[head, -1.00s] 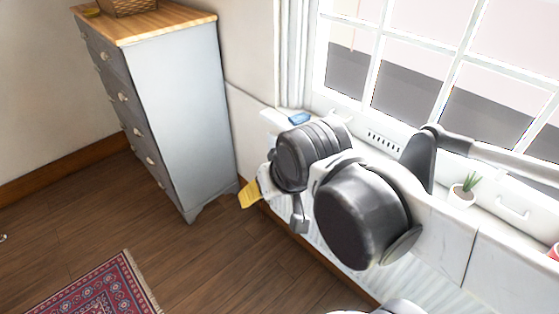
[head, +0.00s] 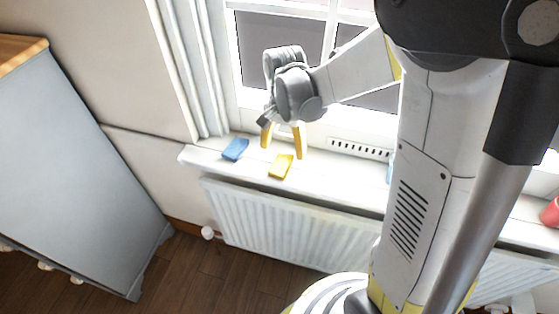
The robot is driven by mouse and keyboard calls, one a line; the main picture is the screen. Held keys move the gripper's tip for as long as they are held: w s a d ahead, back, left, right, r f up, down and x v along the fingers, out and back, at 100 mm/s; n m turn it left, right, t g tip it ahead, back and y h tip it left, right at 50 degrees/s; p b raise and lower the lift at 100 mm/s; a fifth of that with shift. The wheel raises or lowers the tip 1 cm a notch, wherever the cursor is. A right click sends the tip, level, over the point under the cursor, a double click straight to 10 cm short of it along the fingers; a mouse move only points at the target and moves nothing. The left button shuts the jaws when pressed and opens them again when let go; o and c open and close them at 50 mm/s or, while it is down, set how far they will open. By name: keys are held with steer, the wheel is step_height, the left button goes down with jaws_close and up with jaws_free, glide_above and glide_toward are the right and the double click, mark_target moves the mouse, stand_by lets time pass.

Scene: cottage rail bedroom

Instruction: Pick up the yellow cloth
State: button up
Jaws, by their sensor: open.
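The yellow cloth (head: 281,166) is a small flat folded piece lying on the white window sill (head: 340,184). My gripper (head: 283,150) is above it, pointing down, with its two yellow fingers spread apart and nothing between them. The fingertips appear a little above and behind the cloth in the head view. I cannot tell the exact gap between the fingertips and the cloth.
A blue cloth or sponge (head: 235,149) lies on the sill to the left of the yellow cloth. A white radiator (head: 290,228) is below the sill. A grey dresser (head: 75,165) stands at the left. A red object (head: 551,213) is at the right edge.

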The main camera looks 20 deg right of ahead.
mark_target(282, 162)
steer(key=f+b, duration=0.1)
steer(key=f, duration=0.2)
steer(key=f+b, duration=0.2)
steer(key=f, duration=0.1)
steer(key=shift+s+a+f, duration=0.15)
steer(key=shift+a+f, duration=0.05)
steer(key=shift+f, duration=0.2)
steer(key=shift+r, duration=0.1)
steer(key=c, duration=1.1)
